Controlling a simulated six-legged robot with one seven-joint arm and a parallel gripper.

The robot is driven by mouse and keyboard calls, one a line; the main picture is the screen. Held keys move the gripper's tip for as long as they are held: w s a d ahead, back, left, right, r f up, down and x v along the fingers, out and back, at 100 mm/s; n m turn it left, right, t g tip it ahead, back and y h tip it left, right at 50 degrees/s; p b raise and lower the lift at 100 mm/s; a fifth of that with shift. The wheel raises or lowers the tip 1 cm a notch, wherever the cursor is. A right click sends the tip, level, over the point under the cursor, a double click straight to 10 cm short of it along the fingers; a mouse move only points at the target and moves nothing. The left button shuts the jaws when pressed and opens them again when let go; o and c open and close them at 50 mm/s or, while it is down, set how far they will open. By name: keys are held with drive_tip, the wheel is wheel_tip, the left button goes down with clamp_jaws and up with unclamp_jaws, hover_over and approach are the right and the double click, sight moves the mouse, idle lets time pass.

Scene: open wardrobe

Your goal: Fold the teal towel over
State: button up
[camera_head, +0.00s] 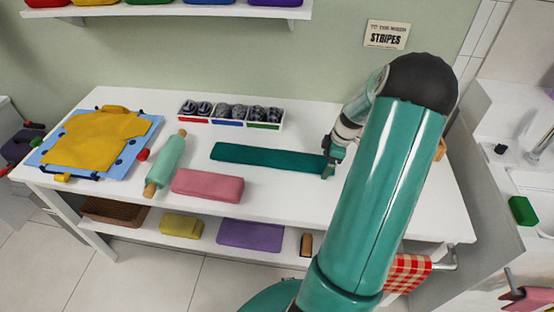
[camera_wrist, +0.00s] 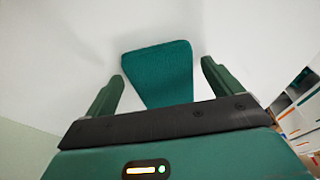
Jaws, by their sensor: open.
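The teal towel (camera_head: 265,157) lies on the white table as a long, narrow, flat strip running left to right. My gripper (camera_head: 331,160) is at the towel's right end, pointing down and close to the table top. In the wrist view, the towel (camera_wrist: 158,72) stretches away between the two spread fingers of my gripper (camera_wrist: 163,69). The fingers are open, with a gap on each side of the cloth. The towel's near end is hidden behind the gripper body. I cannot tell whether the fingers touch the table.
A pink folded cloth (camera_head: 207,186), a mint rolling pin (camera_head: 166,163) and a yellow shirt on a blue board (camera_head: 135,157) lie to the left. A sectioned tray (camera_head: 230,122) of dark rolled items stands behind the towel.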

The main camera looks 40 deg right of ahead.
drive_tip(key=shift+f, duration=0.15)
idle(0.3)
drive_tip(key=c, duration=0.5)
